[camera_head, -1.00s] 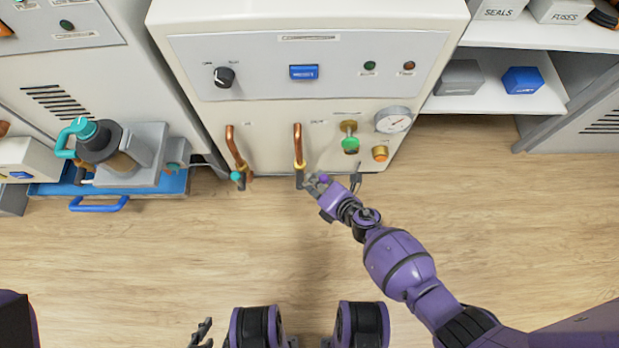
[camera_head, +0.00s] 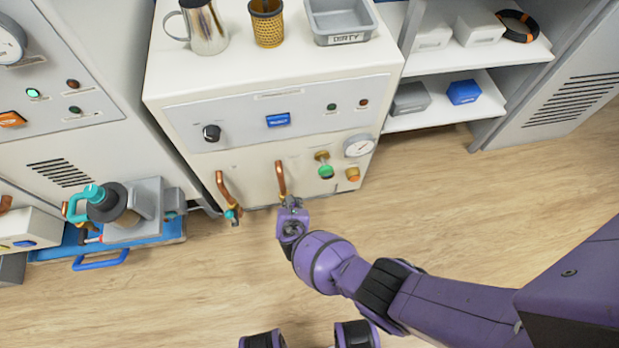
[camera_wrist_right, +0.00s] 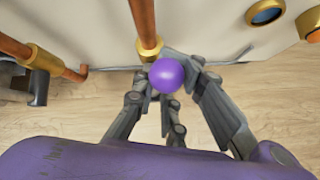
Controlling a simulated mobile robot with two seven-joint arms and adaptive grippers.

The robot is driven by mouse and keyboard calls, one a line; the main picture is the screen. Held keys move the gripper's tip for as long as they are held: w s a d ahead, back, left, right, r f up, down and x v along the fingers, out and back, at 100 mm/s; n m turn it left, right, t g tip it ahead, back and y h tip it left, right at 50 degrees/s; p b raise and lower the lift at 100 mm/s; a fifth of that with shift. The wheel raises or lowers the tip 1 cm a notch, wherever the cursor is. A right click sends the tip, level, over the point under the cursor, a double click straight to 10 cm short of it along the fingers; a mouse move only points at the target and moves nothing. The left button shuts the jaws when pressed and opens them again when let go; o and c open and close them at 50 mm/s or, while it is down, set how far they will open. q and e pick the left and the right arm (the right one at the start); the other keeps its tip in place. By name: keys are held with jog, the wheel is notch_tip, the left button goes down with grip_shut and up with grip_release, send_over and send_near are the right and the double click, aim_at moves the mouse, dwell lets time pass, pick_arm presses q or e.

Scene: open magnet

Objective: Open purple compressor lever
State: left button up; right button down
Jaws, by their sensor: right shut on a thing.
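The purple compressor lever shows as a round purple knob (camera_wrist_right: 166,75) in the right wrist view, below the end of a copper pipe (camera_wrist_right: 147,22). My right gripper (camera_wrist_right: 168,85) has its fingers around the knob and is shut on it. In the head view my right gripper (camera_head: 290,205) is at the lower end of the middle copper pipe (camera_head: 281,178), on the front of the white compressor cabinet (camera_head: 265,172). The gripper hides the knob and most of the lever there. My left gripper is not in view.
A second copper pipe with a teal-tipped valve (camera_head: 233,214) is to the left. A green knob (camera_head: 325,171), a gauge (camera_head: 359,146) and an orange knob (camera_head: 352,174) are to the right. A blue cart (camera_head: 100,260) stands left. The wooden floor (camera_head: 180,290) in front is clear.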

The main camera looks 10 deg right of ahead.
jog(key=shift+w+a+r+h, duration=0.1)
jog(key=shift+a+h, duration=0.3)
jog(key=shift+a, duration=0.4)
jog(key=shift+a+n+h+b, duration=0.2)
jog(key=shift+n+h+b, duration=0.15)
jog(key=shift+n+h, duration=0.05)
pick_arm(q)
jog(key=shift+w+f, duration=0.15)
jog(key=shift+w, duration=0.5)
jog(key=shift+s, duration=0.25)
pick_arm(e)
jog(key=c, duration=1.8)
grip_release()
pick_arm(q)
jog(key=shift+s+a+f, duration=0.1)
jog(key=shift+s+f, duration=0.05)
pick_arm(e)
jog(key=shift+d, duration=0.15)
